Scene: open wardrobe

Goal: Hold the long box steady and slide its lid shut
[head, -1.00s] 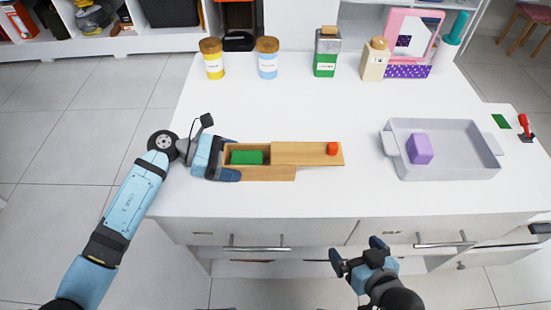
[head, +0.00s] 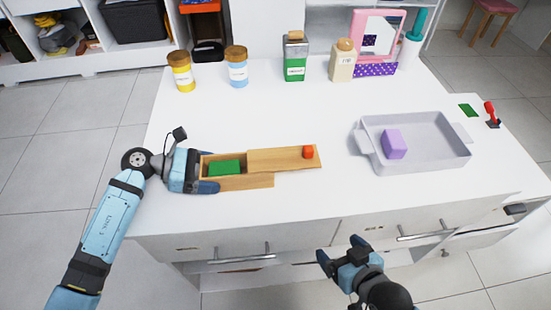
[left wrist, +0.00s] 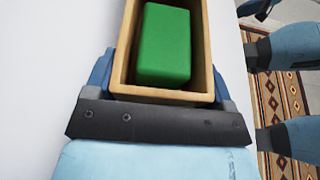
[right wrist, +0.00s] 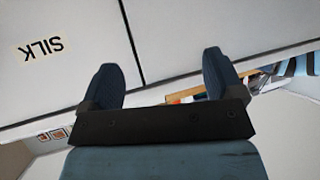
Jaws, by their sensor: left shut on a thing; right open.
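The long wooden box (head: 245,182) lies on the white table, its length running left to right. Its wooden lid (head: 275,159) is slid out to the right, past the box's right end, and has a red knob (head: 308,152) near its right end. The left part of the box is open and shows a green block (head: 224,167) inside. My left gripper (head: 205,173) is shut on the box's left end, one finger on each long side; the left wrist view shows the box end (left wrist: 160,93) between the fingers. My right gripper (head: 340,254) is open and empty, in front of the table's drawers.
A grey tray (head: 440,160) with a purple block (head: 394,144) stands right of the box, with a gap between. Jars (head: 181,76), bottles (head: 295,61) and a pink mirror (head: 376,35) line the back. Drawer handles (head: 243,257) stick out from the front.

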